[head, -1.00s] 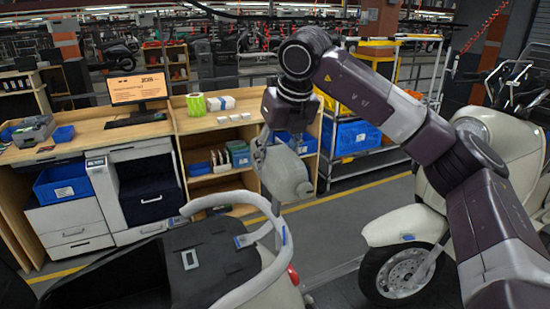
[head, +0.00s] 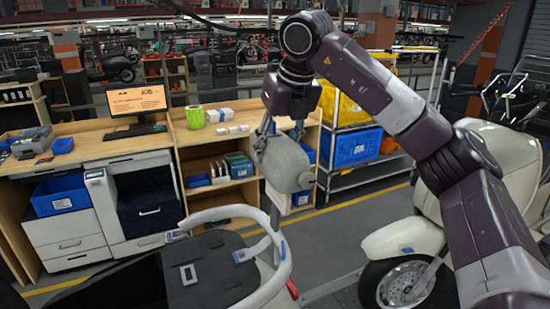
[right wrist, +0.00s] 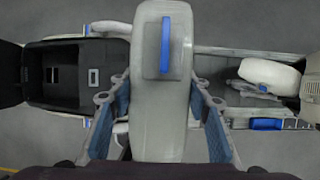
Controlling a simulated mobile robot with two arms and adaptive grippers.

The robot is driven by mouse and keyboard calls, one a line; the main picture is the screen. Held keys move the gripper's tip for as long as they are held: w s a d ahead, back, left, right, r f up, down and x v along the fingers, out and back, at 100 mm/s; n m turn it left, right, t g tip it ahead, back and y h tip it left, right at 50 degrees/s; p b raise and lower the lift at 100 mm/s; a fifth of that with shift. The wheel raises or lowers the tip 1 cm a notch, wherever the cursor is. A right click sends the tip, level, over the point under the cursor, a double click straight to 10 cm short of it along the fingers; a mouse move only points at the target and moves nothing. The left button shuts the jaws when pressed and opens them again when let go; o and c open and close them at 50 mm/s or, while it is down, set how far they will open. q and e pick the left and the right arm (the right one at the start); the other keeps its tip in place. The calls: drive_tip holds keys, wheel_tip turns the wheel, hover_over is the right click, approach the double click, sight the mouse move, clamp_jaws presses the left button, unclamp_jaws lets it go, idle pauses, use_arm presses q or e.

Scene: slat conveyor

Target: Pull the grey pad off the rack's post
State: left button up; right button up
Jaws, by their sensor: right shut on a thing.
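The grey pad (head: 287,166) is a rounded light-grey block. It hangs in my right gripper (head: 278,133), above the white tube rack (head: 228,213) at the scooter's rear. In the right wrist view the pad (right wrist: 160,115) fills the middle, with a blue strip on it. The gripper's blue-lined fingers (right wrist: 156,108) lie along both its sides. My left gripper is not in view.
A black open seat box (head: 205,268) lies beside the rack. A cream scooter (head: 400,240) with a front wheel stands to the right. Behind are a wooden workbench (head: 150,137) and a cart with a blue crate (head: 352,147). Open floor lies between.

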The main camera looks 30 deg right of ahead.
drive_tip(key=shift+d+r, duration=0.15)
drive_tip(key=shift+r, duration=1.35)
drive_tip(key=shift+d+r, duration=0.1)
drive_tip(key=shift+r, duration=1.35)
